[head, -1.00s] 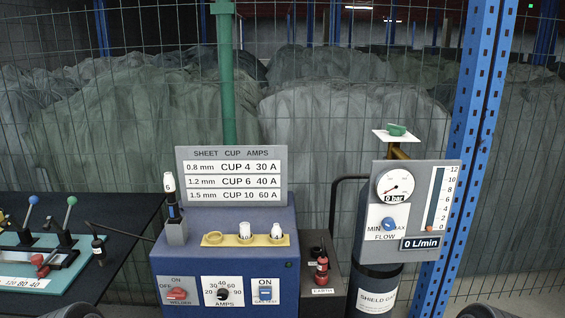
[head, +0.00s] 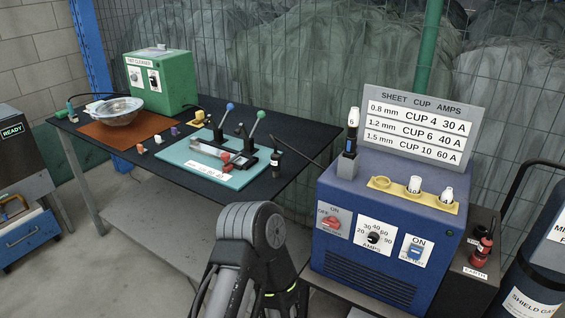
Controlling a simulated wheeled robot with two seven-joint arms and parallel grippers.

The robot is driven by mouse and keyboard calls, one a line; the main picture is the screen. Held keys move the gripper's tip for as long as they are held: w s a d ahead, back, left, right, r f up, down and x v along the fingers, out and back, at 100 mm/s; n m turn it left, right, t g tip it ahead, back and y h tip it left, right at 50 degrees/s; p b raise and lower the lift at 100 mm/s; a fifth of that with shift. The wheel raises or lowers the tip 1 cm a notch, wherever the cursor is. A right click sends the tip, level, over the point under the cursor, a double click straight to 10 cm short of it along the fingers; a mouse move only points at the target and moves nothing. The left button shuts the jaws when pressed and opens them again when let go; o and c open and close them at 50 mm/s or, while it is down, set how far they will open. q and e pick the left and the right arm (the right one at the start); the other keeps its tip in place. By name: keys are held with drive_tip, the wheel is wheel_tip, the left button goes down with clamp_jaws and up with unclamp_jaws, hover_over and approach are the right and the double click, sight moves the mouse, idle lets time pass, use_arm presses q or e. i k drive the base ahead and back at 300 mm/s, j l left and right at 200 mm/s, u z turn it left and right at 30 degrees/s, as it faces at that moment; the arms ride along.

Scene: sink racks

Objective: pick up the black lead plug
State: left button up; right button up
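A black plug (head: 276,163), which looks like the lead plug, stands upright at the right end of the dark table, beside the teal board. A thin dark cable runs near it toward the blue welder. One of my arms rises in the lower middle, in front of the table; its gripper is not visible. My other gripper is also out of view.
The blue welder (head: 376,227) stands right of the table, with white cups on its top. The teal board (head: 200,170) carries a clamp with levers. A red plug (head: 483,245) is at the right.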

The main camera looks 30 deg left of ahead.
sight(275, 164)
drive_tip(key=i+j+u, duration=0.1)
drive_tip(key=i+j, duration=0.15)
drive_tip(key=i, duration=0.2)
drive_tip(key=i+j+u, duration=0.1)
drive_tip(key=i, duration=0.4)
drive_tip(key=j, duration=0.1)
